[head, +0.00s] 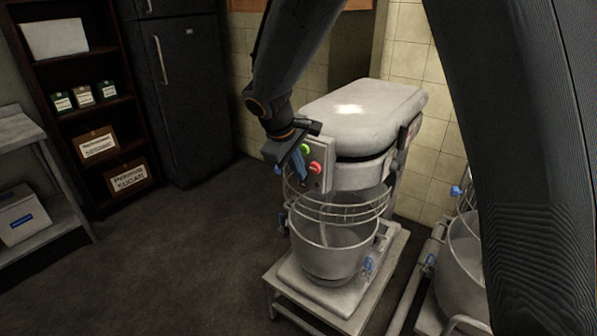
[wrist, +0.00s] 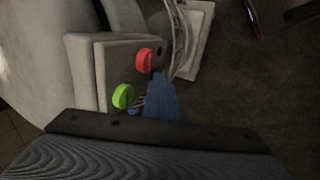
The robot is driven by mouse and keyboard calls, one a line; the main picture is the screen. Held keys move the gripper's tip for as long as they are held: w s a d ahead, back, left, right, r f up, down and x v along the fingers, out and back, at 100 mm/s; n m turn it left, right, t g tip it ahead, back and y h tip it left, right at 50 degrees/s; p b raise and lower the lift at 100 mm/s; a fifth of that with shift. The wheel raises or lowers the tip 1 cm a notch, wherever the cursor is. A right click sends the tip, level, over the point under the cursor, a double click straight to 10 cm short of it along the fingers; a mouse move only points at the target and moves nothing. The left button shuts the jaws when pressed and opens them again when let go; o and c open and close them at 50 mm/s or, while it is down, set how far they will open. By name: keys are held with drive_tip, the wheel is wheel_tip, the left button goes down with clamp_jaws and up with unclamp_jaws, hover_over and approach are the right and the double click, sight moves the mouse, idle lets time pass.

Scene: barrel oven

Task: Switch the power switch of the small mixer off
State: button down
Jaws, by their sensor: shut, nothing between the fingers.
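A white mixer (head: 360,105) stands on a low stand in the head view. Its control box (head: 320,152) on the left side carries a green button (head: 305,149) and a red button (head: 315,167). The wrist view shows the red button (wrist: 144,59) and green button (wrist: 123,96) up close. My gripper (head: 302,170) is shut and empty, its blue fingers just in front of the box. In the wrist view its fingertips (wrist: 158,76) are beside and below the red button; I cannot tell whether they touch. No labelled power switch is legible.
A second mixer's bowl (head: 465,262) is at the right, partly hidden by my arm. A wire guard and bowl (head: 330,250) sit below the box. A shelf (head: 75,100), dark fridge (head: 185,90) and metal table (head: 30,140) stand left. The floor (head: 180,255) between is clear.

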drive_tip(key=shift+r, duration=0.35)
drive_tip(key=shift+a, duration=0.1)
drive_tip(key=b+v, duration=0.1)
drive_tip(key=v, duration=1)
drive_tip(key=shift+s+a+r, duration=0.15)
drive_tip(key=shift+s+a, duration=0.15)
drive_tip(key=shift+s, duration=0.15)
